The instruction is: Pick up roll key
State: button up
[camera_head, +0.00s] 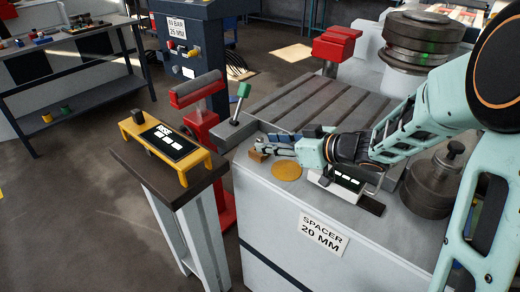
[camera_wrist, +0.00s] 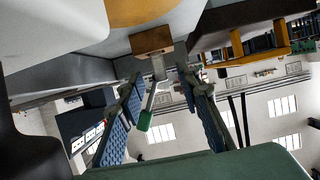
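What looks like the roll key (camera_head: 259,144) is a small grey metal piece rising from a brown block (camera_head: 258,156) at the machine's left corner. In the wrist view the grey shaft (camera_wrist: 158,66) stands out from the brown block (camera_wrist: 151,41), between my fingertips. My gripper (camera_head: 270,146) reaches in level from the right, just beside the piece. In the wrist view my gripper (camera_wrist: 161,82) has two blue-padded fingers spread wide, with gaps on both sides of the shaft. I cannot see either finger touching it.
A green-knobbed lever (camera_head: 240,100) stands close behind. A yellow disc (camera_head: 287,171) lies on the grey top in front. A white device with a display (camera_head: 338,186) sits under my arm. A yellow-framed panel (camera_head: 165,146) stands left, across a gap.

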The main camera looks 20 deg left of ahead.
jog(key=x, duration=0.2)
jog(key=shift+w+a+f, duration=0.1)
jog(key=shift+a+f, duration=0.1)
jog(key=shift+a, duration=0.05)
jog(key=shift+c, duration=0.4)
grip_shut()
jog(key=shift+r, duration=0.1)
jog(key=shift+r, duration=0.1)
